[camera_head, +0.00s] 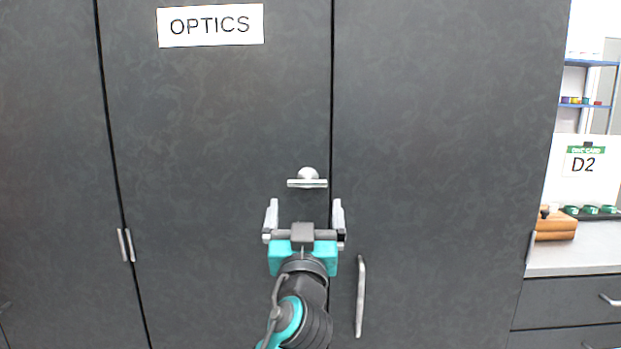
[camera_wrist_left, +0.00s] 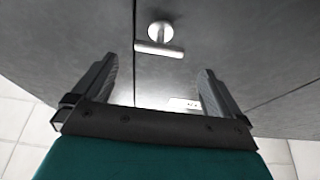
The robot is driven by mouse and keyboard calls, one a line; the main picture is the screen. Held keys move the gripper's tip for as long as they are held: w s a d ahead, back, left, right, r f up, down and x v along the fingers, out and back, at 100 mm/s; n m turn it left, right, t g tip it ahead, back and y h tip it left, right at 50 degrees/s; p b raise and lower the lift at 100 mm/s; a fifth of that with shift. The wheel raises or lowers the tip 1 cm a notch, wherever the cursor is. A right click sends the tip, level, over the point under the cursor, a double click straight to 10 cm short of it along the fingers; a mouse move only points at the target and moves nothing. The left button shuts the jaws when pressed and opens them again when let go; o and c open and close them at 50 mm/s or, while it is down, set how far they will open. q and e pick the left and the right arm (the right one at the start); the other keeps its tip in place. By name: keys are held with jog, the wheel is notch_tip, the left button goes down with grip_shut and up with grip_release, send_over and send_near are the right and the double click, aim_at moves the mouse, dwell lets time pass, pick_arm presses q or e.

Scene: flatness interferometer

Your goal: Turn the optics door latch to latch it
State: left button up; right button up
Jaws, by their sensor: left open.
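The optics door latch (camera_head: 307,180) is a silver knob with a flat bar lying horizontal, on the dark grey door (camera_head: 215,110) under the white OPTICS sign (camera_head: 210,25). In the left wrist view the latch (camera_wrist_left: 159,48) shows as a round boss and a crossbar, ahead of the fingers. My left gripper (camera_head: 305,215) is open and empty, just below the latch in the head view, with its two fingers pointing toward the door. It also shows in the left wrist view (camera_wrist_left: 158,85), fingers spread wide and not touching the latch. My right gripper is not in view.
A vertical silver handle (camera_head: 360,296) is on the door to the right of my gripper. Another pair of handles (camera_head: 126,245) is at the left seam.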

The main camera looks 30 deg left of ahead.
aim_at(307, 186)
pick_arm(q)
jog(key=p+x, duration=0.1)
jog(key=x, duration=0.6)
jog(key=shift+w+a, duration=0.1)
jog(key=shift+w, duration=0.15)
jog(key=shift+w+a+r+p, duration=0.15)
jog(key=shift+w+a+p, duration=0.05)
jog(key=shift+w+p, duration=0.15)
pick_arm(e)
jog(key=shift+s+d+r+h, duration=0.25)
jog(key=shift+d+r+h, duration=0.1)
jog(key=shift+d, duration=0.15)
pick_arm(q)
jog(key=c, duration=1)
jog(key=shift+o, duration=0.2)
